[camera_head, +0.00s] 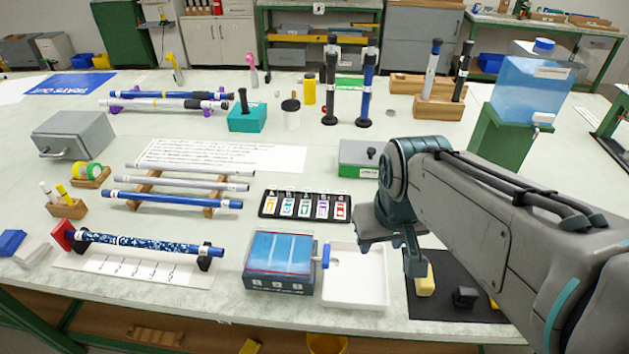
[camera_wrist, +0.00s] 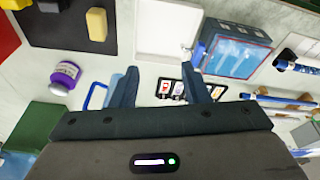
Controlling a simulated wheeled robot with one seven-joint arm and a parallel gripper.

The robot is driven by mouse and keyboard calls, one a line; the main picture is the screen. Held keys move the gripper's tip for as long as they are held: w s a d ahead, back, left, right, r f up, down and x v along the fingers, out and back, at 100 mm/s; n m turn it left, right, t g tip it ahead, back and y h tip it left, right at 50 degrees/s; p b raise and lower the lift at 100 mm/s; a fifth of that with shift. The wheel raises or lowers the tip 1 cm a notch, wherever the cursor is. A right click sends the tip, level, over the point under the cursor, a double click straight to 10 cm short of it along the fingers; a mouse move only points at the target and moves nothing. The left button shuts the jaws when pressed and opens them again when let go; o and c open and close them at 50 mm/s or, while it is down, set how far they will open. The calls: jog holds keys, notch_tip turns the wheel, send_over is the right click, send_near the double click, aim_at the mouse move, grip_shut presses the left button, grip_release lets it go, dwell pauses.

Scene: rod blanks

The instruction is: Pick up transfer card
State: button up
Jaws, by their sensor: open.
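Several small white cards with coloured marks (camera_head: 305,208) lie in a row in a black holder (camera_head: 264,213) in the middle of the table. I cannot tell which is the transfer card, as any labels are too small to read. My gripper (camera_head: 393,246) is to the right of the holder and above the table, apart from it. In the wrist view my gripper (camera_wrist: 160,74) has its two fingers apart with nothing between them. A few cards (camera_wrist: 177,88) show past the fingers, and the right finger and gripper body hide part of the holder.
A blue-topped box (camera_head: 280,256) and a white tray (camera_head: 355,290) stand in front of the holder. A black mat (camera_head: 450,300) with a yellow block (camera_head: 425,282) is at the right. A green-grey box (camera_head: 357,158) and a rod rack (camera_head: 150,181) are nearby.

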jog(key=w+r+n, duration=0.2)
jog(key=w+n, duration=0.2)
jog(key=w, duration=0.5)
jog(key=n+g+h+b, duration=0.1)
jog(key=n+g, duration=0.2)
jog(key=n, duration=0.8)
send_over(341, 192)
jog(key=a, duration=0.2)
notch_tip(341, 192, down, 10)
jog(key=r, duration=0.1)
jog(key=f, duration=0.4)
jog(key=d+f, duration=0.1)
jog(key=f, duration=0.4)
jog(key=d+f+p, duration=0.1)
jog(key=f, duration=0.4)
grip_shut()
